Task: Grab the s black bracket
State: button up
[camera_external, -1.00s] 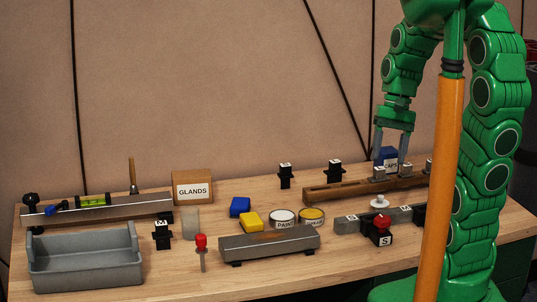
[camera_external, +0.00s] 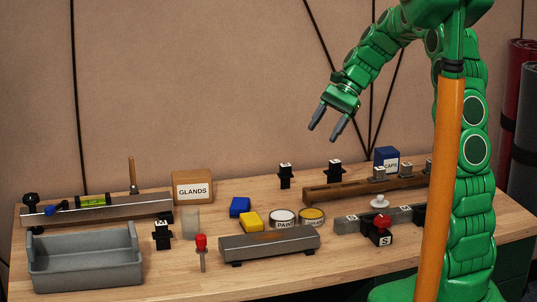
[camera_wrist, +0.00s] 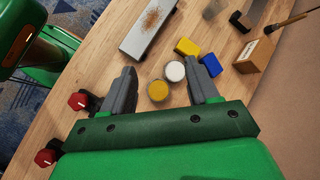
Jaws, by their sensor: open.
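Several small black brackets with pale label tops stand on the workbench in the external view. Two are at the back, a left one (camera_external: 286,176) and a right one (camera_external: 335,173); their letters are too small to read surely. Another bracket (camera_external: 162,236) stands by the grey bin, its letter unclear. My gripper (camera_external: 326,130) is open and empty, in the air above the back brackets. The wrist view shows its spread fingers (camera_wrist: 165,75) with nothing between them at the tips.
Paint tins (camera_external: 283,218), yellow (camera_external: 250,222) and blue (camera_external: 240,207) blocks lie mid-bench. A wooden rail (camera_external: 350,190) and blue CAPS box (camera_external: 386,158) are at back right. A grey bin (camera_external: 85,270) and GLANDS box (camera_external: 192,188) are left. An orange post (camera_external: 440,180) blocks some view.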

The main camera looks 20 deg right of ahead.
jog(key=w+a+f+m+y, duration=0.1)
jog(key=w+f+m+y, duration=0.15)
jog(key=w, duration=0.55)
jog(key=w+f+m+y, duration=0.1)
jog(key=w+f+m, duration=0.15)
jog(key=w, duration=0.65)
jog(key=m+t+y, duration=0.3)
jog(key=m, duration=0.2)
send_over(280, 175)
jog(key=d, duration=0.5)
notch_tip(280, 175, down, 10)
jog(key=f, duration=0.1)
jog(key=shift+h, duration=0.25)
jog(key=f, duration=0.6)
jog(key=shift+a+f, duration=0.2)
jog(key=shift+f, duration=0.05)
jog(key=shift+x, duration=2.4)
jog(key=shift+s+r, duration=0.1)
jog(key=shift+c, duration=0.4)
jog(key=c, duration=1)
grip_shut()
jog(key=shift+r, duration=0.1)
